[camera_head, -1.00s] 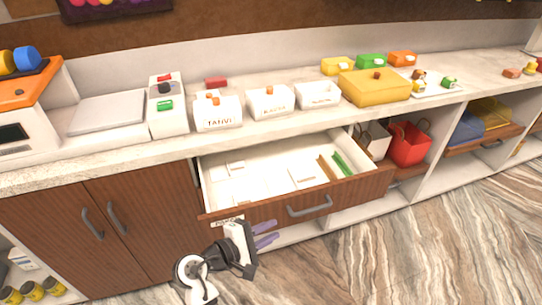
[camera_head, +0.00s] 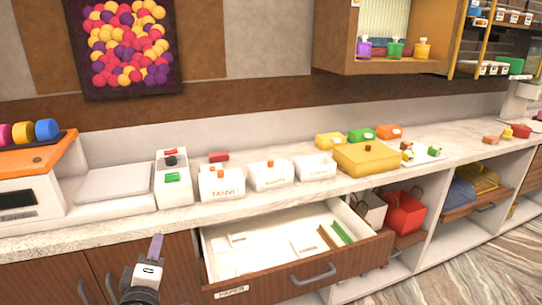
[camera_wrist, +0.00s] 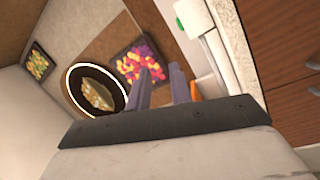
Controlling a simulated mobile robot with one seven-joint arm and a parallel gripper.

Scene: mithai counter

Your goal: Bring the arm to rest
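My gripper (camera_head: 155,247) is raised in front of the counter at the lower left, its purple-grey fingers pointing up; seen edge-on, they overlap there. In the wrist view my gripper (camera_wrist: 161,82) shows two fingers with a gap between them and nothing held. The gripper touches nothing that I can see. Right of it, a drawer (camera_head: 352,258) with a paper label on its front stands pulled out. Inside are white dividers and a green strip (camera_head: 341,232).
The counter (camera_head: 120,225) carries white labelled boxes (camera_head: 222,184), a yellow box (camera_head: 368,158) and a device with a green button (camera_head: 173,178). Open shelves hold a red bag (camera_head: 405,212). A wall cabinet (camera_head: 338,50) hangs above. Marbled floor at right is clear.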

